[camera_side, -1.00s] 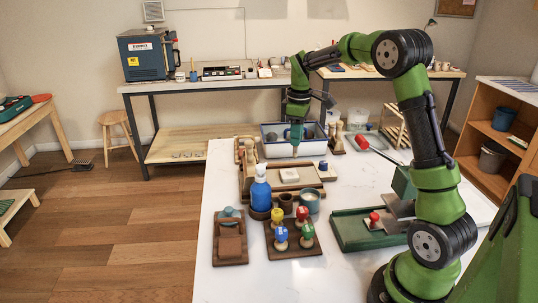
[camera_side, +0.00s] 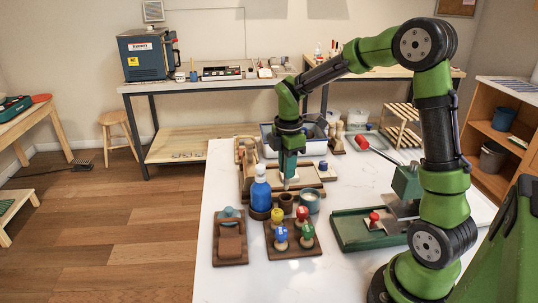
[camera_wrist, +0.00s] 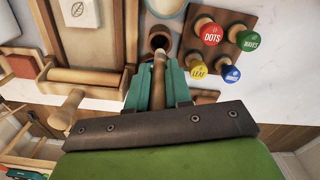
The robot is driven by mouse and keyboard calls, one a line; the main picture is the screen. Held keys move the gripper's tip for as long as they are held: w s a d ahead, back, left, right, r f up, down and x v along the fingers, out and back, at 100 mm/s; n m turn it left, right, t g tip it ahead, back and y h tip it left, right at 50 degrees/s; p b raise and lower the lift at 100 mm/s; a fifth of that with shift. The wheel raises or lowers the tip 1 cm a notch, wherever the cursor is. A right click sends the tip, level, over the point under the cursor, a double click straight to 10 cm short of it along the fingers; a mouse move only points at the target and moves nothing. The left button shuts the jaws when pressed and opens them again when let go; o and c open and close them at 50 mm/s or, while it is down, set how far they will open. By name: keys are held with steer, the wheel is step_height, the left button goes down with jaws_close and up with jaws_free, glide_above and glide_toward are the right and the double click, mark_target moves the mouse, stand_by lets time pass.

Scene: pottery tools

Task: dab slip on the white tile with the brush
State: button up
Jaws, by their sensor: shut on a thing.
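My gripper (camera_wrist: 158,95) is shut on the brush (camera_wrist: 158,82), whose round wooden handle lies between the teal fingers in the wrist view. The brush's far end points at a small brown cup (camera_wrist: 160,38); I cannot tell whether it touches the cup. The white tile (camera_wrist: 78,12), with a leaf mark, sits on a wooden board left of the brush. In the side view my gripper (camera_side: 289,170) hangs low over the board, behind the brown cup (camera_side: 286,201), and largely hides the tile. A pale blue cup (camera_side: 309,201) with light contents, possibly slip, stands beside the brown cup.
A blue bottle (camera_side: 261,190) stands close left of the cups. Stamps with coloured tops (camera_side: 281,233) fill a wooden holder in front. A green tray (camera_side: 355,232) lies to the right. A white-and-blue tub (camera_side: 268,140) stands behind. Bare white table (camera_side: 335,180) lies right of the board.

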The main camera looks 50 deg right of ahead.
mark_target(286, 183)
steer(key=shift+f, duration=2.9)
steer(key=o, duration=0.9)
